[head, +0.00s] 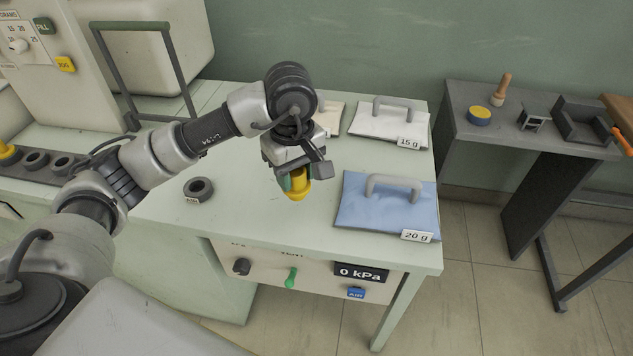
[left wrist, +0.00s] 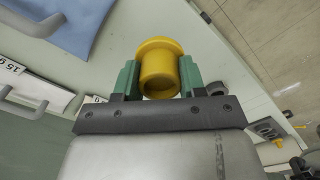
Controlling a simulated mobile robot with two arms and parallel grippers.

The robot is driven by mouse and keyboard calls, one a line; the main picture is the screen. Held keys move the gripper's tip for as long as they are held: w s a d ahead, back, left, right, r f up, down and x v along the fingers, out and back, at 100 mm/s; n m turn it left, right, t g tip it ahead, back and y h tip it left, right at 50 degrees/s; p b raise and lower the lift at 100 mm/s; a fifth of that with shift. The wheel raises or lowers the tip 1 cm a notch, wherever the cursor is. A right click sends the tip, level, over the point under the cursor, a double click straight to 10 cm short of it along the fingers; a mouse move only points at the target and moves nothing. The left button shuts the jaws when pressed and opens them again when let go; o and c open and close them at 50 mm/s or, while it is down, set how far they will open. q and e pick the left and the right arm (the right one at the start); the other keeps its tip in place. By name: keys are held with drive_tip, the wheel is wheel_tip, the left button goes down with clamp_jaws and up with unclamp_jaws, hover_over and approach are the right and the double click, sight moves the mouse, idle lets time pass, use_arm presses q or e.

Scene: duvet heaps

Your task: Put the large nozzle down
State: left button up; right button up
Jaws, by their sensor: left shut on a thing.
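The large nozzle is yellow, with a wide rim. In the head view the nozzle (head: 297,191) hangs below my left gripper (head: 296,178), over the pale green table (head: 250,222). In the left wrist view the nozzle (left wrist: 160,68) sits between the two green fingers of the left gripper (left wrist: 158,80), which are shut on it. Whether its lower end touches the table I cannot tell. A dark ring (head: 198,189) with a small tag lies on the table to the left of the gripper. My right gripper is not in view.
A blue pouch (head: 360,210) marked 20 g and a white pouch (head: 375,122) marked 15 g, both with grey handles, lie at the right. A dark rack (head: 42,165) stands left. The front panel's display (head: 361,272) reads 0 kPa. Table space around the ring is clear.

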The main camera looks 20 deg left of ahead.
use_arm(q)
drive_tip(key=w+a+f, duration=0.2)
drive_tip(key=a, duration=0.1)
drive_tip(key=w+a+f+p, duration=0.1)
drive_tip(key=w+a+f, duration=0.1)
drive_tip(key=a, duration=0.1)
drive_tip(key=w+a+f, duration=0.2)
drive_tip(key=a+f, duration=0.1)
drive_tip(key=a, duration=0.1)
drive_tip(key=shift+w+p, duration=0.1)
drive_tip(key=shift+p, duration=0.2)
wheel_tip(320, 180, down, 4)
drive_tip(key=shift+r+p, duration=0.1)
drive_tip(key=shift+p, duration=0.3)
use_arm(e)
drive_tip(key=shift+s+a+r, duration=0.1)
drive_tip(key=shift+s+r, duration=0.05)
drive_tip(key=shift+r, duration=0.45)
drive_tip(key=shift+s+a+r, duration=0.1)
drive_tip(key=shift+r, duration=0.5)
use_arm(q)
drive_tip(key=shift+f, duration=0.25)
drive_tip(key=o, duration=0.9)
drive_tip(key=shift+o, duration=0.2)
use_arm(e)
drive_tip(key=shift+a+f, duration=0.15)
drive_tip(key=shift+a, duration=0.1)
